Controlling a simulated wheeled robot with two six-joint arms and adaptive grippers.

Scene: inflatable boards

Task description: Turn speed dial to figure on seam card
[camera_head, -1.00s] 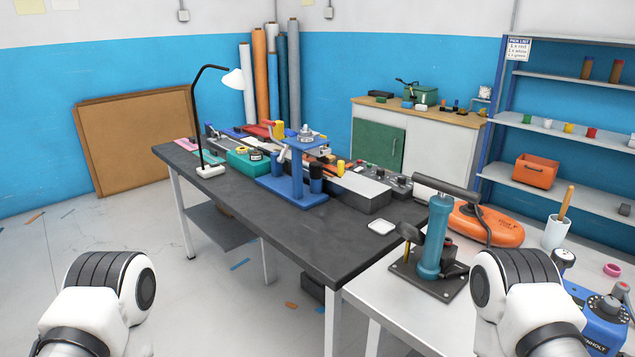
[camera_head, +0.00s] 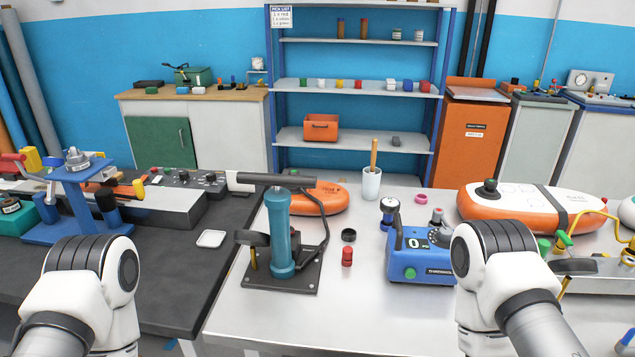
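A grey control box (camera_head: 180,179) with small knobs and coloured buttons sits at the back of the dark bench on the left. I cannot tell which knob is the speed dial, or read any markings. A small white square (camera_head: 210,239) lies on the dark bench's right part; I cannot tell whether it is the seam card. A blue press-like machine (camera_head: 75,195) stands on the bench at the far left. Both of my arms show only their upper links at the lower left and lower right.
On the light table, a teal hand pump (camera_head: 281,235) stands beside an orange pouch (camera_head: 319,198), a white cup (camera_head: 371,184) and a blue box (camera_head: 419,258) with a display reading 0. An orange-and-white board (camera_head: 535,207) lies at right. Shelves (camera_head: 352,88) stand behind.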

